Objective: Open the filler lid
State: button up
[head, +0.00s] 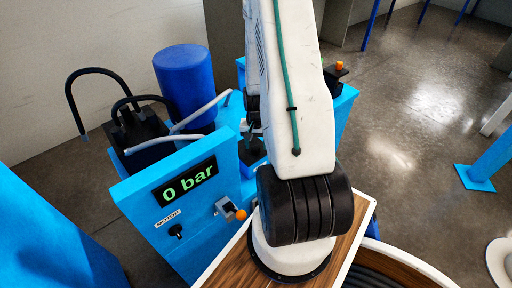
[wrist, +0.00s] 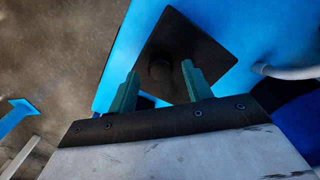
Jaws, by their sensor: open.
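The filler lid (wrist: 195,40) is a dark square plate on a blue surface in the wrist view. It lies flat, with a round dark knob (wrist: 160,70) on it. My gripper (wrist: 160,68) has two green fingers spread apart, one on each side of the knob in the picture. I cannot tell whether a finger touches the knob. In the head view my arm hides most of my gripper and the lid; a dark part of the lid (head: 252,154) shows left of the arm.
A blue panel shows "0 bar" (head: 186,180), with a motor switch (head: 177,231) and an orange-tipped lever (head: 240,214) beside it. A blue cylinder (head: 186,82) and grey pipe (head: 200,112) stand near the lid. Open floor (head: 420,120) lies at right.

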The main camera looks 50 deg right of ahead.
jog(key=shift+f, duration=1.1)
grip_shut()
